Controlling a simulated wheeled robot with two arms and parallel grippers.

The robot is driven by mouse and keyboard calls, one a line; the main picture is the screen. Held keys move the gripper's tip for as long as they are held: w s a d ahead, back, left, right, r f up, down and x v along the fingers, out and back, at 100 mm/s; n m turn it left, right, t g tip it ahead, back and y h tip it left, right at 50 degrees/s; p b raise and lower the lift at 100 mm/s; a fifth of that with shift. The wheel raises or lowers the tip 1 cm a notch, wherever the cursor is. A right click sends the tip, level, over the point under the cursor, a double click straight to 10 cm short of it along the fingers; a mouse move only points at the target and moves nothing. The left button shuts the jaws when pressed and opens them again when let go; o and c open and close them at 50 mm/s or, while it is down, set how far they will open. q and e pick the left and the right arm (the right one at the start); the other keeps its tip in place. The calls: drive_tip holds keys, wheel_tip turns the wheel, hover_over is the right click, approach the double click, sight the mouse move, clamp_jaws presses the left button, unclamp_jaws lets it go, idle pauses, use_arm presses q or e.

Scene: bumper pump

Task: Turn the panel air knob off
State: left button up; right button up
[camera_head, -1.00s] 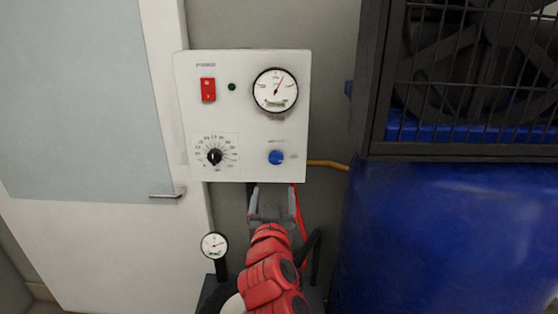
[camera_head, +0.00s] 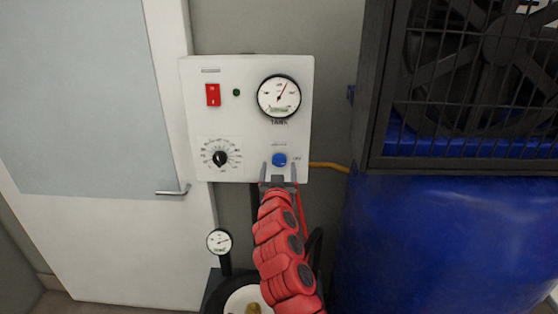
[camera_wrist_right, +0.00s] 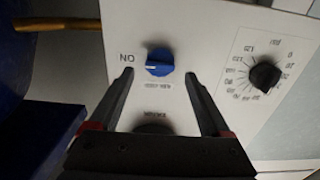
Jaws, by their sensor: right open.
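The blue air knob (camera_head: 279,160) sits at the lower right of the white panel (camera_head: 245,130). In the right wrist view the knob (camera_wrist_right: 159,62) has a white pointer line, and the label "ON" is beside it. That view looks upside down compared with the head view. My right gripper (camera_head: 279,172) is open in front of the panel's lower edge. In the right wrist view its fingertips (camera_wrist_right: 158,74) lie on either side of the knob, with gaps to both sides. I cannot tell whether the tips reach the knob's depth. My left gripper is not in view.
The panel also has a red switch (camera_head: 213,95), a tank gauge (camera_head: 279,97) and a black dial (camera_head: 220,158). A yellow pipe (camera_head: 328,166) leaves its right side. A blue tank (camera_head: 440,245) and a dark fan cage (camera_head: 455,90) stand at the right.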

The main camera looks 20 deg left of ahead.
sight(279, 162)
drive_tip(key=shift+w+r, duration=0.15)
drive_tip(key=shift+w, duration=0.65)
drive_tip(key=shift+w+a+f+p, duration=0.2)
drive_tip(key=shift+w+a+p, duration=0.05)
drive_tip(key=shift+w+p, duration=0.25)
drive_tip(key=shift+w+a, duration=0.15)
drive_tip(key=shift+c, duration=0.3)
clamp_jaws()
